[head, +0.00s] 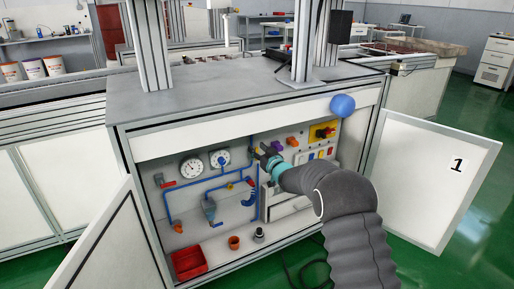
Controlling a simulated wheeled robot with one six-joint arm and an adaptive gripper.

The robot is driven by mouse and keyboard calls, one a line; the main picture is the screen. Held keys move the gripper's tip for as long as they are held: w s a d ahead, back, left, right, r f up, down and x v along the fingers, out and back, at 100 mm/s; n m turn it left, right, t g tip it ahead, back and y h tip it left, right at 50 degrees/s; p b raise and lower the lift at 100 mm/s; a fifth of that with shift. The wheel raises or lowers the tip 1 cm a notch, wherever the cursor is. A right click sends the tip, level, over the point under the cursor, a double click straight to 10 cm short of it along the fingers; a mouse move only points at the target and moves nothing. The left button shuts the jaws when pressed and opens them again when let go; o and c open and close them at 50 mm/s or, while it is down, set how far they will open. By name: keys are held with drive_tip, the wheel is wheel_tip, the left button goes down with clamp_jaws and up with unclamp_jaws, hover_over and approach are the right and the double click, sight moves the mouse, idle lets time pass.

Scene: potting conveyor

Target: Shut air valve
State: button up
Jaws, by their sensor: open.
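Blue air pipes (205,180) run over the panel inside the open cabinet. A red valve handle (166,184) sits at the left end of the piping, and a small yellow fitting (230,185) sits near the middle. I cannot tell for sure which part is the air valve. My gripper (261,152) is open, in front of the panel beside the upper right part of the piping, right of two round gauges (192,168). It and my arm hide part of the panel behind. I cannot tell whether it touches anything.
The cabinet's left door (105,255) and right door (432,180) stand open. A yellow plate with a red switch (323,133) is right of my gripper. A red bin (188,262) and an orange pot (234,242) stand on the cabinet floor. A blue ball (342,105) is at the top edge.

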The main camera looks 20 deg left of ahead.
drive_tip(key=shift+w+a, duration=0.45)
drive_tip(key=shift+a, duration=0.1)
clamp_jaws()
drive_tip(key=shift+d, duration=0.1)
